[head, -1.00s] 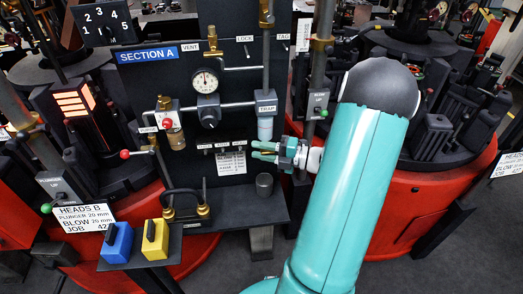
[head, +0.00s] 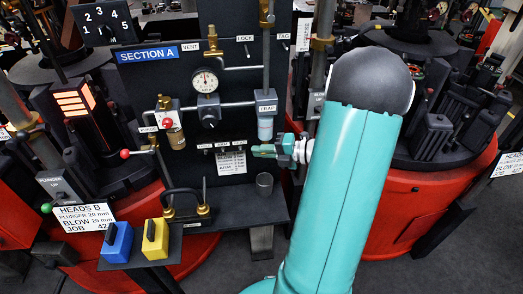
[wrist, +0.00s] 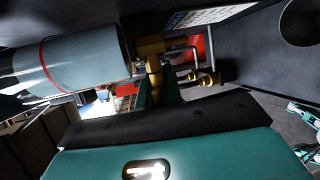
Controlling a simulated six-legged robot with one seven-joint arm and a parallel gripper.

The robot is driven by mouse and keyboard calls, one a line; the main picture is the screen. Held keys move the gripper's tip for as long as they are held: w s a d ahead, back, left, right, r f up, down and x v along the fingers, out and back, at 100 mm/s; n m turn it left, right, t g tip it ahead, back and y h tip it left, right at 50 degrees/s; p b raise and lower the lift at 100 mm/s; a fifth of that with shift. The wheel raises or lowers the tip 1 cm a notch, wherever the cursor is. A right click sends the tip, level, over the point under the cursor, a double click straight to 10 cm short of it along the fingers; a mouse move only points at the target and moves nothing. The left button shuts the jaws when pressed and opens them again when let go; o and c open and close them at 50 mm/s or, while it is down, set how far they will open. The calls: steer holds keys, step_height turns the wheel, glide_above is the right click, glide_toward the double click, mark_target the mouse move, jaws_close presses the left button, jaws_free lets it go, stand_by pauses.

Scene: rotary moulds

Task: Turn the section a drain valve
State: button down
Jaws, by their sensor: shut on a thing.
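The section A panel (head: 225,90) stands ahead, with a blue name plate. On its right side hangs the trap (head: 265,128), a pale bowl under a dark head labelled TRAP. In the wrist view the grey trap bowl (wrist: 85,62) has a red ring and a brass drain valve (wrist: 152,48) at its end. My gripper (head: 264,151) is just below the bowl, its teal fingers shut on the brass valve. In the wrist view the fingers (wrist: 157,88) reach up to the brass part. The fingers hide much of the valve in the head view.
A gauge (head: 204,80) with a regulator, and a purge valve (head: 167,122), are further left on the panel. A shelf (head: 240,206) below holds a dark cup (head: 264,184).

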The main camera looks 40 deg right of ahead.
steer(key=n+g+h, duration=0.1)
steer(key=g+h, duration=0.2)
steer(key=shift+f, duration=0.15)
steer(key=g+h, duration=0.1)
steer(key=n+g+h, duration=0.1)
steer(key=g+h, duration=0.1)
steer(key=shift+s+d+f+h, duration=0.2)
steer(key=shift+d+f+h, duration=0.1)
stand_by(0.4)
steer(key=c, duration=1.6)
jaws_free()
steer(key=shift+o, duration=0.2)
steer(key=v, duration=1.3)
steer(key=shift+s+r, duration=0.2)
steer(key=shift+r, duration=0.1)
